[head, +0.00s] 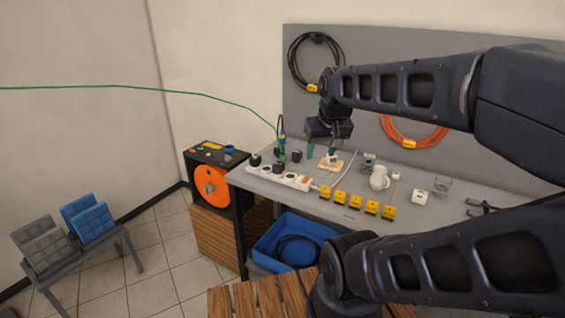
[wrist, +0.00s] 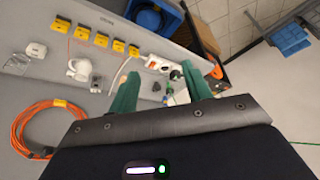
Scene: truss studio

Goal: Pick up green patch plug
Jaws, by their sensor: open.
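A thin green cable (head: 200,95) comes in from the left in the head view and ends at the back left of the grey workbench (head: 255,182). A small green piece (head: 282,156), which looks like the green patch plug, stands there behind the white power strip; its details are too small to tell. My gripper (head: 321,153) is above the bench, to the right of that piece and apart from it. In the wrist view my gripper (wrist: 160,72) has its two green fingers spread with nothing held between them. Small dark plugs (wrist: 175,75) show beyond the gap.
A white power strip (head: 292,181) with dark plugs and several yellow blocks (head: 356,203) line the bench front. A white jug-like item (head: 379,178) stands to the right. A blue bin (head: 272,242) sits below. Black and orange cable coils (head: 410,142) hang on the grey panel.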

